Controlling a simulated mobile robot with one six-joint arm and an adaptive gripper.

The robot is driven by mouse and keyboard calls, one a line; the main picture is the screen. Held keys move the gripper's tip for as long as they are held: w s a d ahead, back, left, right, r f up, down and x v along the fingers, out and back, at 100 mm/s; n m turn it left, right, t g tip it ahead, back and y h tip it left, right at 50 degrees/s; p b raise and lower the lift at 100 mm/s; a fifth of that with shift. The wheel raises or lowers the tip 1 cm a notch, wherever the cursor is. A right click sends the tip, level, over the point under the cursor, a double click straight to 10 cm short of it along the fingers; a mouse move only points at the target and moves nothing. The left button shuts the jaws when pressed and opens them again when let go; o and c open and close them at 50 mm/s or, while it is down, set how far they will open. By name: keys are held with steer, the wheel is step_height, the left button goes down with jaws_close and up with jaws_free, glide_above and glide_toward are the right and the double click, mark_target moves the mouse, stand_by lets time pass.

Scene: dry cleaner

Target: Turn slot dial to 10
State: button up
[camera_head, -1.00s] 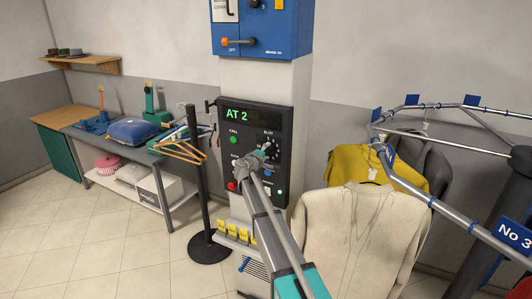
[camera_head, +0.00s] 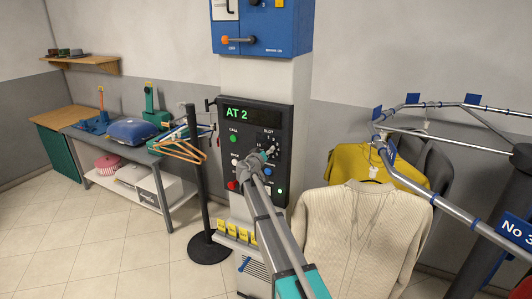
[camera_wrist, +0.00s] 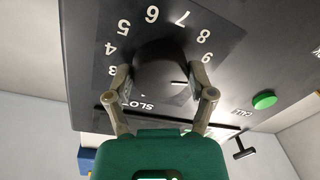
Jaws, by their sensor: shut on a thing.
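The slot dial (camera_wrist: 162,66) is a black round knob on the dark control panel (camera_head: 237,158). In the wrist view it appears upside down, ringed by white numbers, with 3 to 9 readable. A white pointer line on the knob points right, just below the 9 in the picture; any number there is hidden behind a finger. My gripper (camera_wrist: 160,82) is closed on the knob, one finger on each side. In the head view my gripper (camera_head: 262,158) covers most of the dial. The green display (camera_head: 237,114) reads "AT 2".
A green call button (camera_wrist: 264,101) sits beside the dial. Other buttons, including a red one (camera_head: 232,185), lie close to my gripper. A hanging cream jacket (camera_head: 355,235) and the conveyor rail (camera_head: 450,207) are at right. A black post (camera_head: 198,170) stands at left.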

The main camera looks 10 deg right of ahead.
steer(key=shift+w+m, duration=0.1)
steer(key=shift+m, duration=1.4)
steer(key=o, duration=1.1)
steer(key=shift+v, duration=6.1)
steer(key=shift+f, duration=0.2)
